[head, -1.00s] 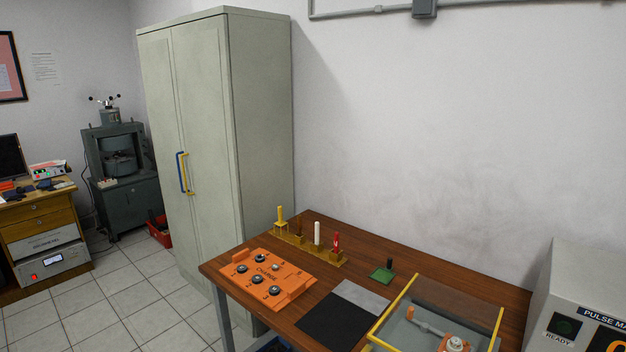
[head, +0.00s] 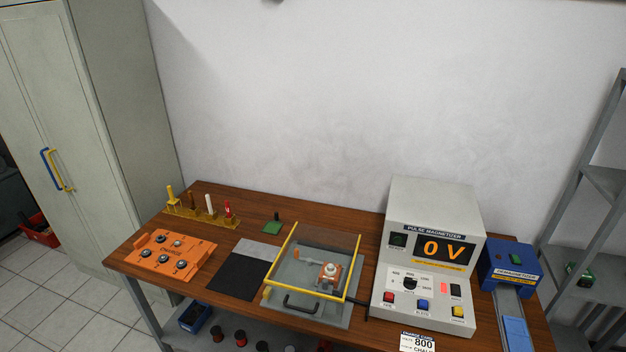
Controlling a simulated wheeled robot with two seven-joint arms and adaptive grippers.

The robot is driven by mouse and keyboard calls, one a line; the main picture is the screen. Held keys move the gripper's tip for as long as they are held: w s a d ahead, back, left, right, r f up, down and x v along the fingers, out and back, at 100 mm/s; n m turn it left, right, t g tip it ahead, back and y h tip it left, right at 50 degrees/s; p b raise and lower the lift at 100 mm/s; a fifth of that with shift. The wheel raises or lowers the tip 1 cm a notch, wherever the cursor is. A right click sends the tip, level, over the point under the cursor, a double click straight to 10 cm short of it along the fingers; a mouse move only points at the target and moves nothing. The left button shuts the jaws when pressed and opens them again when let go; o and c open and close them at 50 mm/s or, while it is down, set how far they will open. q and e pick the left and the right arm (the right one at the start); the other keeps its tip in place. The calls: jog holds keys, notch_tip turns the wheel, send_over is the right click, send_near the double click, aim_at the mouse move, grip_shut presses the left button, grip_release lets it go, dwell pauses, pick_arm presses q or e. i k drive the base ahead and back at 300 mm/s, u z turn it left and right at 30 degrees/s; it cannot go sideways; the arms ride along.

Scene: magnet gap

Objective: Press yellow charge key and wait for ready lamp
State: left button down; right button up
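The pulse magnetizer (head: 428,245) is a light grey box on the right half of the wooden bench in the head view. Its display (head: 445,249) reads 0 V in orange. The yellow key (head: 458,311) sits at the lower right of its front panel, right of a blue key (head: 423,305) and a red key (head: 389,298). The ready lamp (head: 398,240) left of the display is dark green and looks unlit. Neither of my grippers is in view.
A yellow-framed clear guard (head: 357,268) covers a fixture left of the magnetizer. A blue demagnetizer (head: 510,264) stands to its right. An orange tray (head: 172,255) and dark mat (head: 244,278) lie further left. A white card (head: 417,342) reading 800 is at the front edge.

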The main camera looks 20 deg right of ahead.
aim_at(458, 310)
jog(key=z, duration=1.45)
